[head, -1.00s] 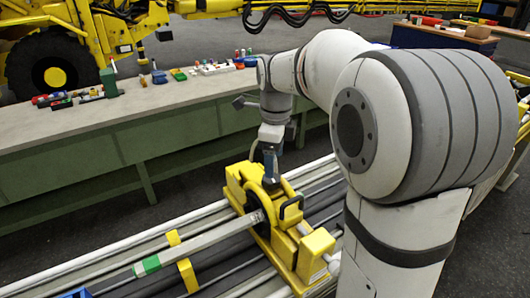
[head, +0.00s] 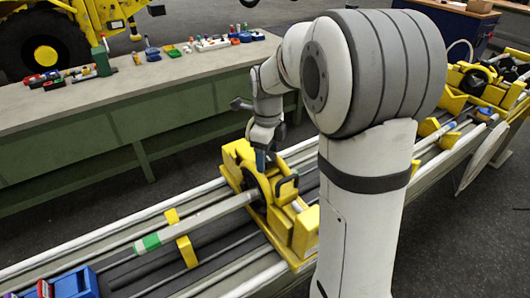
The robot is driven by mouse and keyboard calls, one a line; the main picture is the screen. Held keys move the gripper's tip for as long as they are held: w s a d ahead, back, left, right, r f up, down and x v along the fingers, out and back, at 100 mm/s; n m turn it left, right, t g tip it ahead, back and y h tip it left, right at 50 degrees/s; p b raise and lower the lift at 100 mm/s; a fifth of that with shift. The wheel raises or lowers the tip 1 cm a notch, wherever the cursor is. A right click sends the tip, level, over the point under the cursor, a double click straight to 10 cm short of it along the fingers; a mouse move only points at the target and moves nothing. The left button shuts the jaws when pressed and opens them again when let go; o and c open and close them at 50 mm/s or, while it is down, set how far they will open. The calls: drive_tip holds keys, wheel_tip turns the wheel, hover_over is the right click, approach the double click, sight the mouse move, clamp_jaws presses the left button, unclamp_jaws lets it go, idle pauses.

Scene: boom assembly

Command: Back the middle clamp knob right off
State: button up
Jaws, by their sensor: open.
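A grey tube (head: 210,213) with a green and white band runs into the ring from the left. My gripper (head: 261,162) points down at the top of this clamp, close above or beside the ring. Its jaws are open, with blue-grey fingers. The clamp knob cannot be made out clearly; the gripper or the clamp body may hide it. I cannot tell whether the fingers touch anything.
A green workbench (head: 120,120) with small tools and parts stands behind the rails. A yellow support (head: 182,240) and a blue box (head: 75,284) are at the lower left. More yellow clamps (head: 490,80) stand on the rails at the right. Dark floor lies between bench and rails.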

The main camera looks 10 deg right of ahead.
drive_tip(key=shift+c, duration=0.2)
drive_tip(key=c, duration=0.9)
drive_tip(key=shift+a, duration=0.25)
drive_tip(key=shift+d, duration=0.1)
drive_tip(key=shift+f, duration=0.1)
drive_tip(key=shift+n, duration=0.3)
